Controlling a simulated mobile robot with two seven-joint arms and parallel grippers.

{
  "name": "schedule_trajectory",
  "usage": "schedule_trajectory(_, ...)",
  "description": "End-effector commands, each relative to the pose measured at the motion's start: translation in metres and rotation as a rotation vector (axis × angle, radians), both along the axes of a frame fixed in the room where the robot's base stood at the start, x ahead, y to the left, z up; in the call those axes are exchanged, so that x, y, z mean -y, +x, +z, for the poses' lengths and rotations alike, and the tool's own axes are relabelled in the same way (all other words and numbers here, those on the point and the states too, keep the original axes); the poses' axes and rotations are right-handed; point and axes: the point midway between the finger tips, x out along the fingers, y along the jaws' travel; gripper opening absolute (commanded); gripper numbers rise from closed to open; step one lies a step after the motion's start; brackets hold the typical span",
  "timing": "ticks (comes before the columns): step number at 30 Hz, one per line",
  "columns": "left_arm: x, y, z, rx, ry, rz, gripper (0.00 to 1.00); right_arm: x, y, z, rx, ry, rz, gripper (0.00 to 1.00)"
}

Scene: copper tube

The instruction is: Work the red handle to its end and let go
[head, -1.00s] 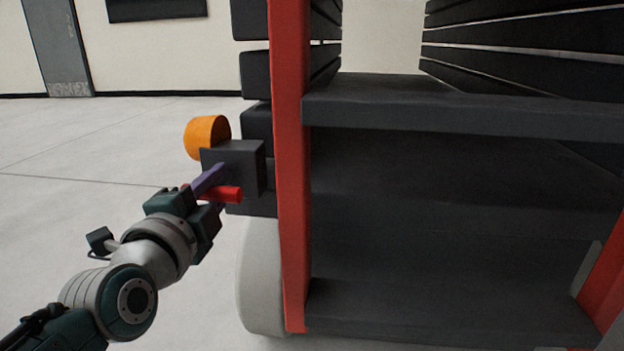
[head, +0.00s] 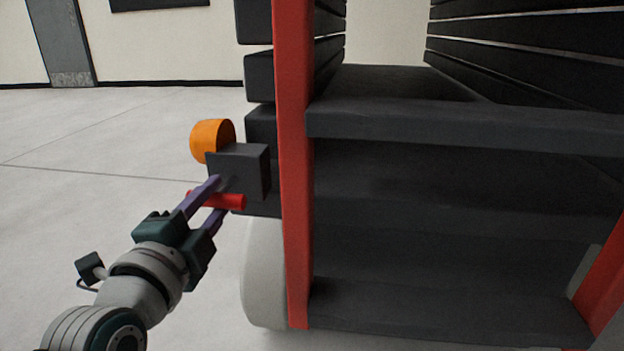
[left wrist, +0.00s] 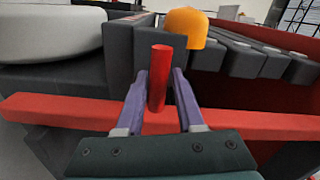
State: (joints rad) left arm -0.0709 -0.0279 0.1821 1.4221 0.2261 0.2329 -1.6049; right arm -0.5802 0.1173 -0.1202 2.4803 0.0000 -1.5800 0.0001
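The red handle (head: 230,202) is a short round bar below a dark grey box on the left side of the rack. It lies about level in the head view and also shows in the left wrist view (left wrist: 158,80). My left gripper (head: 213,197) is open, with its purple fingers around the handle near their tips. In the left wrist view (left wrist: 160,76) one finger stands on each side of the handle, with gaps that show between them and it. My right gripper is in neither view.
The dark box (head: 250,172) carries an orange knob (head: 212,141) on its far side. A red post (head: 294,190) and dark shelves (head: 450,120) stand to the right. A pale rounded part (head: 262,280) is below the box. The floor at left is clear.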

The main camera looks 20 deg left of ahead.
Motion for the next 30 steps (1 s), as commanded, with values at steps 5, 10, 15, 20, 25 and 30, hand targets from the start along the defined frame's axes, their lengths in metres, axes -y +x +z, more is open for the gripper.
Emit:
schedule_trajectory(5, 0.000, 0.000, 0.000, -0.001, 0.002, 0.000, 0.57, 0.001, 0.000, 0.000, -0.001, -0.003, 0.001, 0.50)
schedule_trajectory(10, 0.000, 0.000, 0.000, -0.003, 0.002, 0.000, 0.57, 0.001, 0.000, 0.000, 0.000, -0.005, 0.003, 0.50)
schedule_trajectory(15, 0.002, -0.006, 0.001, -0.005, 0.002, -0.001, 0.57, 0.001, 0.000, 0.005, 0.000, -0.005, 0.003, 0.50)
schedule_trajectory(20, 0.008, -0.033, 0.002, -0.009, 0.001, -0.001, 0.57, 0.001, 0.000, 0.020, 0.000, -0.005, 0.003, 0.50)
schedule_trajectory(25, 0.016, -0.067, 0.002, -0.007, 0.000, 0.000, 0.57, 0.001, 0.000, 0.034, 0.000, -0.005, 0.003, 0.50)
schedule_trajectory(30, 0.022, -0.090, 0.001, -0.004, 0.001, 0.000, 0.57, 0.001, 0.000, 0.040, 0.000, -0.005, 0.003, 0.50)
